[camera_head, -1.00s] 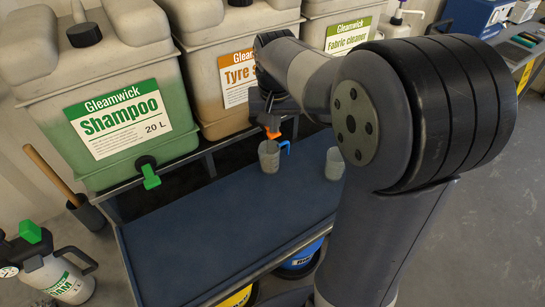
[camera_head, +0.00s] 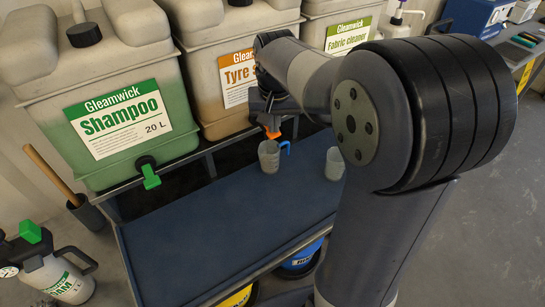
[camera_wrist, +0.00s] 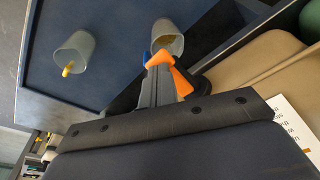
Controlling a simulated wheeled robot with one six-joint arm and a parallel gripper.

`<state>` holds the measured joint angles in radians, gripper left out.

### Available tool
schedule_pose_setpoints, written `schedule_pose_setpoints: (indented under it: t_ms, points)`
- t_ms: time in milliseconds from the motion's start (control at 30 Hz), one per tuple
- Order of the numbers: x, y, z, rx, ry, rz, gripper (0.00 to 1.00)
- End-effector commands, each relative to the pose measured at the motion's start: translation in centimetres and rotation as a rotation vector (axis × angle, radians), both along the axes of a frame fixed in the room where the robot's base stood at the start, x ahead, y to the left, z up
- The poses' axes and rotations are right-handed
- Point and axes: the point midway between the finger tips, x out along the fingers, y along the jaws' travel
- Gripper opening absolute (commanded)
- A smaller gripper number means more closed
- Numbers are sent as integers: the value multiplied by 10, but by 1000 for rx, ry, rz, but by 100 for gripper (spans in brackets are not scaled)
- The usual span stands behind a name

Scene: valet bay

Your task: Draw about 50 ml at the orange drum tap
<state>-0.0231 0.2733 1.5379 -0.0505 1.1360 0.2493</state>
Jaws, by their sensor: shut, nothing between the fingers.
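The orange tap (camera_head: 272,133) is at the foot of the tan Tyre drum (camera_head: 205,85); it also shows in the wrist view (camera_wrist: 178,78). My gripper (camera_head: 268,112) is shut and empty, right at the tap's lever; in the wrist view its fingers (camera_wrist: 155,85) are beside the orange lever, and I cannot tell whether they touch. A clear cup with a blue handle (camera_head: 268,158) stands upright below the tap. In the wrist view this cup (camera_wrist: 168,36) shows tan-yellow liquid inside; its level cannot be read.
A second cup (camera_head: 334,164) stands to the right on the blue shelf (camera_head: 215,225); its yellow handle shows in the wrist view. A green Shampoo drum (camera_head: 110,110) with a green tap (camera_head: 149,176) is at the left, a Fabric cleaner drum (camera_head: 338,30) at the right.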

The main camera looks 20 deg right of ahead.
Motion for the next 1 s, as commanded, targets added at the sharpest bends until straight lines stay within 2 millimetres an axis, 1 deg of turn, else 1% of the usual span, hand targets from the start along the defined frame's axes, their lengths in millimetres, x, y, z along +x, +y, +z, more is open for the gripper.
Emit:
schedule_pose_setpoints:
  t_ms: [367, 467, 800, 900, 1000]
  points:
    - [0, 0, 1, 0, 2, 0, 0]
    - [0, 0, 11, 0, 1, 0, 0]
    - [0, 0, 66, 0, 0, 0, 0]
    - [0, 0, 73, 0, 0, 0, 0]
    - [0, 0, 71, 0, 0, 0, 0]
